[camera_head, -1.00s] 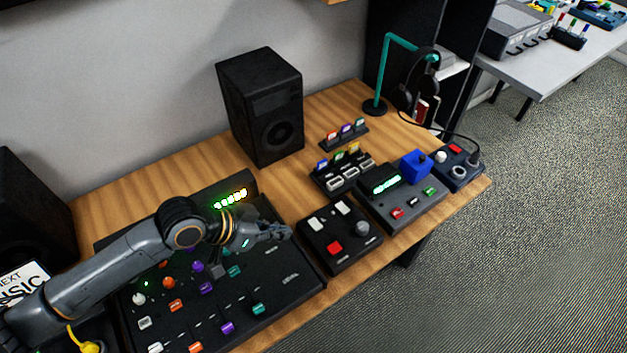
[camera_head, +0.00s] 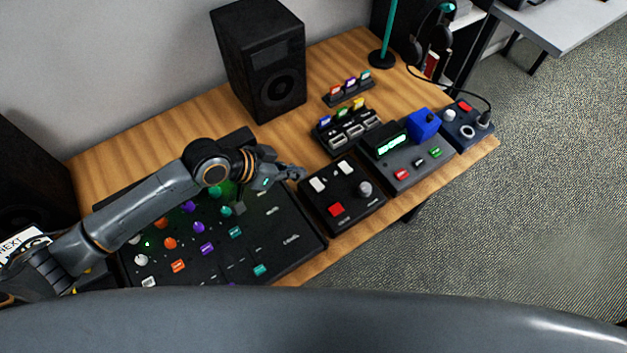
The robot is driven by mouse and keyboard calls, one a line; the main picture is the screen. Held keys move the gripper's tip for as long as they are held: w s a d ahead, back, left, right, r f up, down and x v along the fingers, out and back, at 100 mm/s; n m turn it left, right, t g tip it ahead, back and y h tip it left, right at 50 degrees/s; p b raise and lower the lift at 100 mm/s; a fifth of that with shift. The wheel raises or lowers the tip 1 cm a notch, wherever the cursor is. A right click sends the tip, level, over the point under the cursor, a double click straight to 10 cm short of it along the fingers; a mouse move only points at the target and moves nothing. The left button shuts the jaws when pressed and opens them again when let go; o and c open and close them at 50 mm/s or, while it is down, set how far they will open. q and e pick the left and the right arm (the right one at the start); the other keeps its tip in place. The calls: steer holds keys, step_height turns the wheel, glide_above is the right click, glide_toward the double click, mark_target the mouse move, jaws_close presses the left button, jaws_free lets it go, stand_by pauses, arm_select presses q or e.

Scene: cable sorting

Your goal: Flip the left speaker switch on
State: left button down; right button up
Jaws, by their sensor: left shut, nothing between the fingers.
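A small black control box (camera_head: 322,208) sits on the wooden table, just right of the large mixer. It has two white switches side by side near its back edge, a red button and a grey knob. The left white switch (camera_head: 317,185) is close to my left gripper (camera_head: 298,173). My left gripper is shut and empty, with its tips just to the left of and behind that switch, seemingly a small gap away. I cannot read the labels or tell the switch's on or off position. My right gripper is out of view.
The black mixer (camera_head: 285,257) with coloured knobs and sliders lies under my left arm. A black speaker (camera_head: 262,65) stands behind. To the right are a switch block (camera_head: 347,131), a console with a green display (camera_head: 408,168) and a blue block (camera_head: 423,124). A grey curved part fills the bottom.

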mark_target(321, 186)
arm_select(q)
steer(key=x, duration=0.5)
steer(key=shift+w+d+p, duration=0.1)
steer(key=shift+d+p, duration=0.15)
steer(key=shift+p, duration=0.05)
steer(key=f, duration=0.3)
steer(key=shift+d+f+p, duration=0.25)
steer(key=shift+f+p, duration=0.05)
steer(key=shift+f, duration=0.5)
steer(key=shift+s+f, duration=0.3)
steer(key=shift+f, duration=0.05)
steer(key=shift+w, duration=0.15)
